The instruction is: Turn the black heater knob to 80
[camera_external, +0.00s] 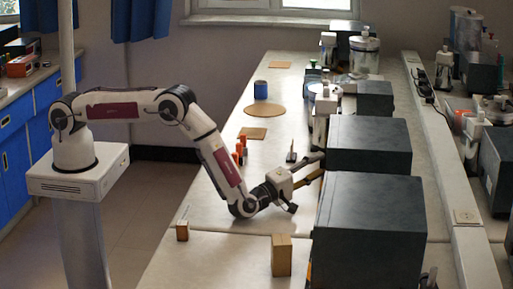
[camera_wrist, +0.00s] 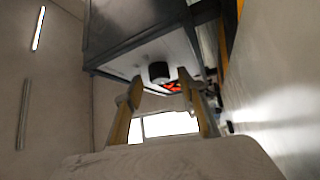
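The black heater knob (camera_wrist: 158,72) is a short dark cylinder on the pale front panel of a grey box-shaped heater (camera_wrist: 140,25) in the wrist view. A red lit display (camera_wrist: 172,87) is beside it, partly covered by a finger. My gripper (camera_wrist: 160,84) has its two yellowish fingers spread apart, with the knob between and just beyond the tips in the picture. I see nothing held, and contact with the knob cannot be told. In the external view my gripper (camera_external: 321,165) is at the left side of the dark boxes; the knob is hidden there.
Two dark boxes, the middle one (camera_external: 370,148) and the nearer one (camera_external: 368,235), stand close to my gripper. A wooden block (camera_external: 281,255) and small red-capped bottles (camera_external: 240,152) stand on the bench (camera_external: 215,235). A blue cup (camera_external: 260,89) is farther back.

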